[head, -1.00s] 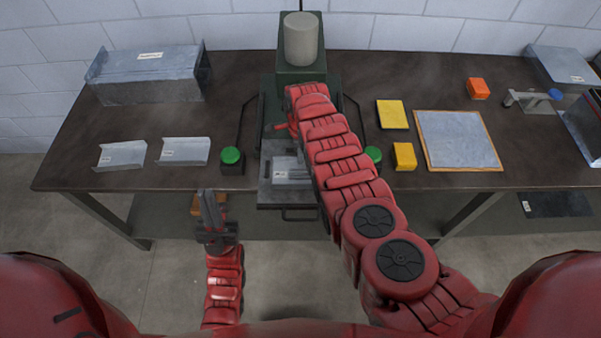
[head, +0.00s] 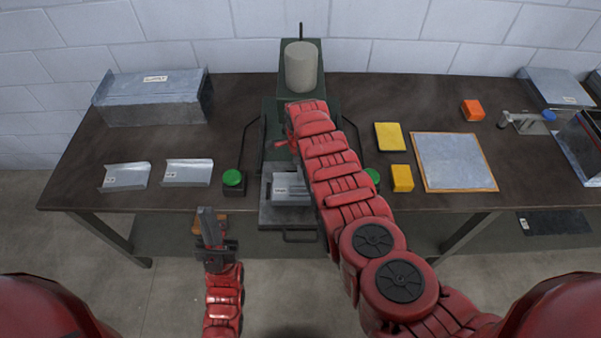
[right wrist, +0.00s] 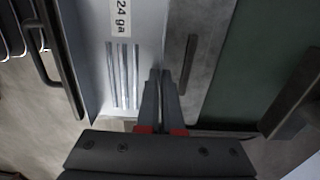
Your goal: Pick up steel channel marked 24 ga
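The steel channel marked 24 ga (right wrist: 120,70) shows in the right wrist view, with its label at the top and several raised ribs below it. In the head view a grey labelled piece (head: 290,187) lies at the press's front tray; its label is too small to read there. My right gripper (right wrist: 163,82) has its fingers close together on either side of the channel's thin right wall. In the head view my right arm hides these fingers.
The green press (head: 302,110) stands mid-table, with green buttons (head: 233,178) on either side. Two channels (head: 126,176) (head: 188,172) and a metal supply bin (head: 152,99) are at left. Yellow blocks (head: 402,178), a framed sheet (head: 452,160) and an orange block (head: 472,110) are at right.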

